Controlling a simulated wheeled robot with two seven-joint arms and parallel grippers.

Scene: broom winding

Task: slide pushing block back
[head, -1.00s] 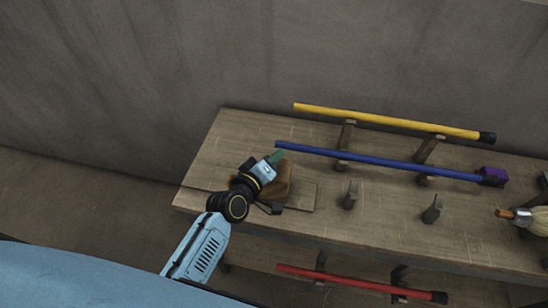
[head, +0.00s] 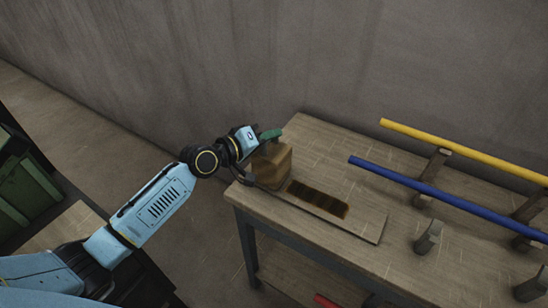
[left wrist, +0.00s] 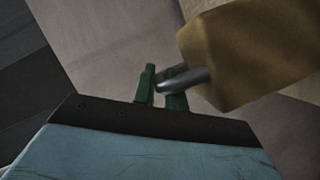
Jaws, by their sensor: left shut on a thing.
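The pushing block (head: 272,166) is a brown wooden block standing at the left end of a flat wooden base board (head: 366,226) on the table. A dark slotted strip (head: 318,199) lies bare on the board to the right of the block. My left gripper (head: 268,135), with green fingers, is at the top left of the block. In the left wrist view, its fingers (left wrist: 162,88) are shut on a grey metal handle (left wrist: 190,80) that sticks out of the block (left wrist: 245,50). My right gripper is not in view.
A blue pole (head: 440,195) and a yellow pole (head: 460,150) rest on brackets to the right. A short grey bracket (head: 428,238) stands on the table (head: 330,142). A red pole (head: 326,301) shows below. A wall rises behind.

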